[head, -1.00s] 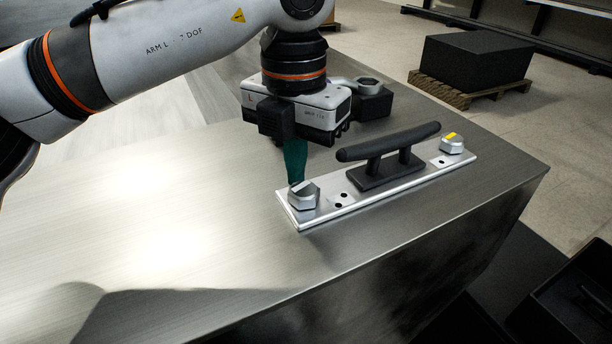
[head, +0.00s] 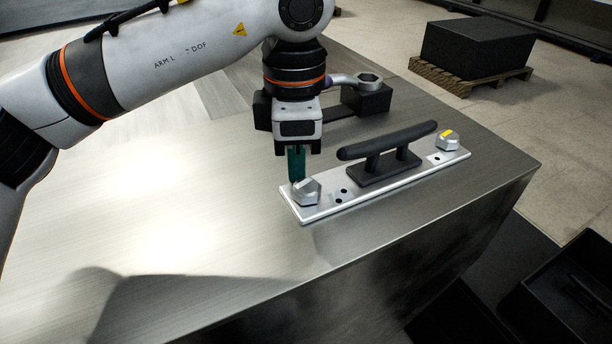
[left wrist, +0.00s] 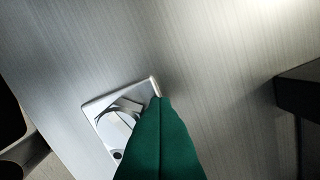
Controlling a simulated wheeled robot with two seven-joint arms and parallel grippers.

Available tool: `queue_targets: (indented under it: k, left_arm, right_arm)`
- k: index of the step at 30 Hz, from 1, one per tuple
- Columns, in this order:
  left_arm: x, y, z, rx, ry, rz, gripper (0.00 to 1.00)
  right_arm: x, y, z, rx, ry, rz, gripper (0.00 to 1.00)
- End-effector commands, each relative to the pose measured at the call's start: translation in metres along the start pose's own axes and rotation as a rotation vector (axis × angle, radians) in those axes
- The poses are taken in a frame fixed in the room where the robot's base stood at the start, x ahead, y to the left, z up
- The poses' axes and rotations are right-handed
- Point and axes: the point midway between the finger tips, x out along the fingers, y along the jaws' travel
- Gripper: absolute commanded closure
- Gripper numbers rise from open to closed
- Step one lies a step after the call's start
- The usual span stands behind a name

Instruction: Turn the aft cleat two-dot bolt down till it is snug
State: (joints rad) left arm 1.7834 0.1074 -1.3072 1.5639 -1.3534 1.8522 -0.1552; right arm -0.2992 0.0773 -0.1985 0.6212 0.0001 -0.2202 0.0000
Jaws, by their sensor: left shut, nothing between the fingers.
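The cleat (head: 388,145) is a dark horned bar on a bright metal plate (head: 350,203) on the bench top. The bolt (head: 307,191) beside two dark dots is at the plate's left end, with a silver hex head. It also shows in the left wrist view (left wrist: 115,128). Another bolt (head: 447,141), with a yellow mark, is at the plate's far right end, by what looks like one dot. My left gripper (head: 297,176) points down, its green fingers shut and empty, close beside the two-dot bolt's head. I cannot tell whether they touch it. My right gripper is out of view.
A ring-ended wrench (head: 368,79) rests on a black holder (head: 372,101) behind my left gripper. The bench (head: 200,220) is clear to the left and front of the plate. A black bin (head: 570,300) stands at lower right. A black block on a pallet (head: 470,80) stands beyond.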

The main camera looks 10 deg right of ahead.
Motion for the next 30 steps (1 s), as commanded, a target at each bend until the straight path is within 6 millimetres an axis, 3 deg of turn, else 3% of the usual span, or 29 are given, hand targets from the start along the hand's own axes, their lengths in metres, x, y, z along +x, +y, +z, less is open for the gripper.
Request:
queue_targets:
  k: [3, 9, 18, 26, 30]
  left_arm:
    - [-0.0013, 0.0004, -0.0002, 0.200, 0.000, 0.002, 1.00]
    - [0.0001, 0.0001, -0.0001, 0.434, 0.000, 0.001, 1.00]
    - [0.0006, 0.0001, -0.0001, 0.461, 0.000, 0.001, 0.99]
    - [0.0010, 0.0010, -0.0007, 0.462, 0.001, 0.002, 0.56]
    - [0.0011, 0.0012, -0.0011, 0.462, 0.002, 0.002, 0.53]
  right_arm:
    - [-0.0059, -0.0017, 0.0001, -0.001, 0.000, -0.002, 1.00]
    - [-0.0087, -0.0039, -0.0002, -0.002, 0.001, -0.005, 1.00]
    - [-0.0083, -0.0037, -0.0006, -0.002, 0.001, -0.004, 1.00]
    - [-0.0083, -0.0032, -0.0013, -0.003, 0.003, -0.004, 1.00]
    - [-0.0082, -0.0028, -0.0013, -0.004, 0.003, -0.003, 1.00]
